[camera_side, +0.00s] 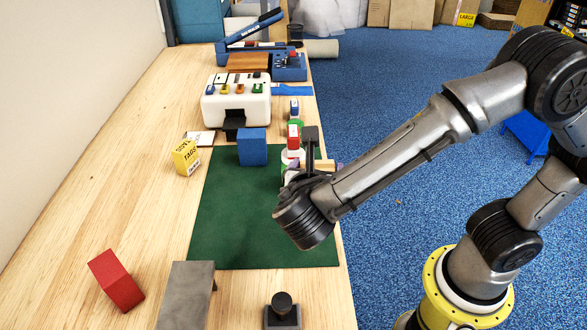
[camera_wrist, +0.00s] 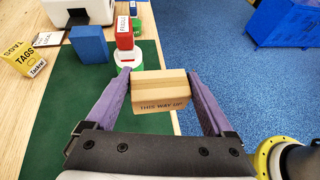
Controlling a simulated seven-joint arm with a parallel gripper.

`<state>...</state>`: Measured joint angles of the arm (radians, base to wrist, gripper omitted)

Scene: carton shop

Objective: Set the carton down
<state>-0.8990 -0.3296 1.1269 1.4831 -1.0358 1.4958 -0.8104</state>
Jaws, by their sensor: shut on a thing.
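My gripper (camera_wrist: 158,82) has purple fingers and is shut on a small tan carton (camera_wrist: 160,98). In the side view the gripper (camera_side: 312,166) is by the mat's right edge (camera_side: 230,225), and my wrist hides most of the carton. I cannot tell how high it is held.
A blue block (camera_side: 252,148) stands at the mat's far edge, with a yellow TAGS box (camera_side: 186,157) left of it. A red-labelled item (camera_side: 293,137) stands close beyond the gripper. A red block (camera_side: 116,281) and grey stand (camera_side: 186,295) are nearer. The mat's middle is clear.

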